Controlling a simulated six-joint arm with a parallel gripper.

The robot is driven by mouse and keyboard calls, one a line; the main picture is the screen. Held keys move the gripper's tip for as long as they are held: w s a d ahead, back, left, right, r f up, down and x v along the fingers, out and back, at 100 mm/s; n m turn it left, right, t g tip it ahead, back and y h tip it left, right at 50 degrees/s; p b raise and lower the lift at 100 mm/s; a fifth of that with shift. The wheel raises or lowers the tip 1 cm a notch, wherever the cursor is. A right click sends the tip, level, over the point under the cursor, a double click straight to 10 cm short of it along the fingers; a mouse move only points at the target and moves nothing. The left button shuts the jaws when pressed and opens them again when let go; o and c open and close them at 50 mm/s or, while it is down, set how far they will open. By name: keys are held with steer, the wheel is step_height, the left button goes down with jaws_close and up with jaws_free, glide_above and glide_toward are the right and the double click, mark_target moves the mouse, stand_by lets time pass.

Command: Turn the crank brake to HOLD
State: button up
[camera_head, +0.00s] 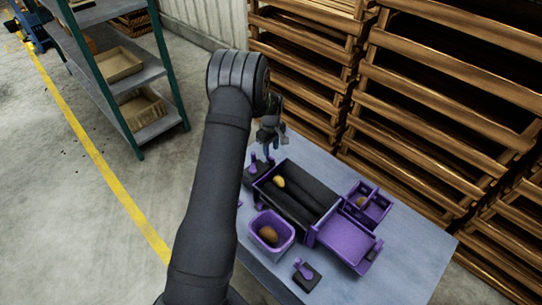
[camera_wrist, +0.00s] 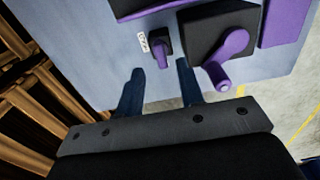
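My gripper (camera_wrist: 160,66) is open in the wrist view, with two dark fingers apart and nothing between them. Just beyond the fingertips is a small purple lever on a black base (camera_wrist: 160,41), which looks like the brake. A white label (camera_wrist: 144,42) sits beside it; its print is too small to read. Right of it, a larger purple crank (camera_wrist: 231,55) stands on a black block. In the head view my gripper (camera_head: 270,136) hangs over the table's far end, near the purple crank (camera_head: 256,165). I cannot make out the brake there.
The table (camera_head: 395,262) holds a dark roller bed (camera_head: 303,192) with a potato, a purple bin (camera_head: 283,248) with a potato, purple trays (camera_head: 345,240) at right, and a black block with a purple lever (camera_head: 304,270) in front. Wooden crates (camera_head: 450,90) stand close behind.

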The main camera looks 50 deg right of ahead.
mark_target(271, 157)
steer(key=shift+f, duration=2.55)
jaws_close()
